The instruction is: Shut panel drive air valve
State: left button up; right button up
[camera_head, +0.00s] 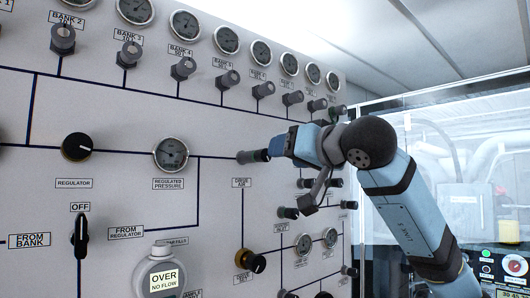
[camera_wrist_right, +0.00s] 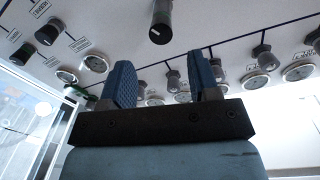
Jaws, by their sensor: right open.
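The grey-white panel (camera_head: 110,110) fills the left and middle of the head view. A dark cylindrical knob (camera_head: 250,157) sticks out of it just above a label reading DRIVE AIR (camera_head: 241,182). My right gripper (camera_head: 276,150) is just to the right of this knob in the head view. In the right wrist view the two blue fingers (camera_wrist_right: 161,78) stand apart with nothing between them. A dark knob (camera_wrist_right: 161,22) lies beyond the fingertips, roughly centred on the gap, apparently the same knob. Whether a finger touches it I cannot tell. My left gripper is out of view.
A row of bank knobs (camera_head: 184,68) and gauges (camera_head: 226,40) runs above. A black and brass knob (camera_head: 252,261) sits below, with smaller knobs (camera_head: 289,213) near my right arm. A glazed enclosure (camera_head: 450,150) stands at right.

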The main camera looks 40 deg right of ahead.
aim_at(265, 155)
jog(key=w, duration=0.4)
jog(key=w+p, duration=0.1)
jog(key=w, duration=0.2)
jog(key=shift+w+a, duration=0.2)
jog(key=shift+w, duration=0.15)
jog(key=c, duration=0.9)
